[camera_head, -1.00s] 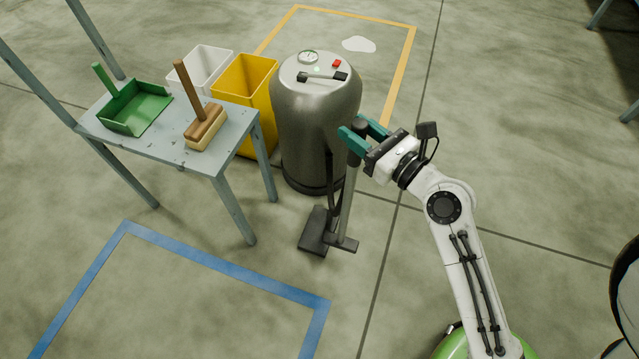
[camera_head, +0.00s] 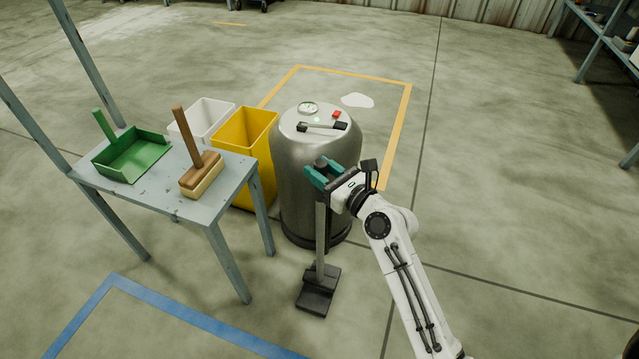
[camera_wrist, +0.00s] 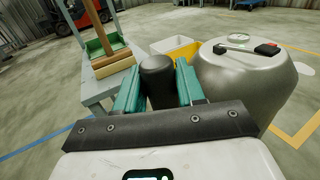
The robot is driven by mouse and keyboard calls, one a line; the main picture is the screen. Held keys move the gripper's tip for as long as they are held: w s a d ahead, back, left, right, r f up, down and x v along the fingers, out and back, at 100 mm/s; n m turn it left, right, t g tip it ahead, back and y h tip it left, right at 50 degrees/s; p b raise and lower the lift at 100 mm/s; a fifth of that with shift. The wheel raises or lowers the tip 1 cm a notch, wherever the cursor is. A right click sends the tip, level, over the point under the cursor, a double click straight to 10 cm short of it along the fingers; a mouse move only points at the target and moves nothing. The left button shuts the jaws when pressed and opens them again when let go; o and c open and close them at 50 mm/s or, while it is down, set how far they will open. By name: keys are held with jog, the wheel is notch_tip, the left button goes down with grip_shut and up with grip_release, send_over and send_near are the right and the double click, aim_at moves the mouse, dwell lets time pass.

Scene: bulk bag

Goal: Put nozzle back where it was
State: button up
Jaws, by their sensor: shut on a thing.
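The nozzle (camera_head: 320,240) is a grey upright tube with a black grip at its top and a dark foot at its bottom. My gripper (camera_head: 322,174) is shut around the black grip, which also shows between the teal fingers in the wrist view (camera_wrist: 158,82). The tube stands about vertical in front of the steel vacuum drum (camera_head: 315,165). The nozzle's dark foot overlaps a dark block (camera_head: 314,302) low on the floor in front of the drum. I cannot tell whether the foot touches it or is seated.
A grey table (camera_head: 150,200) on the left holds a green dustpan (camera_head: 135,155) and a wooden brush (camera_head: 200,177). A yellow bin (camera_head: 250,140) and a white bin (camera_head: 205,120) stand behind it. Open floor lies to the right.

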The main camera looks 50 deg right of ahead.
jog(key=shift+w+d+f, duration=0.1)
jog(key=shift+w+f, duration=0.15)
jog(key=shift+w, duration=0.05)
jog(key=shift+f+b, duration=1.15)
jog(key=shift+f, duration=0.45)
jog(key=o, duration=1)
jog(key=shift+f, duration=0.2)
jog(key=shift+o, duration=0.2)
jog(key=shift+r, duration=0.1)
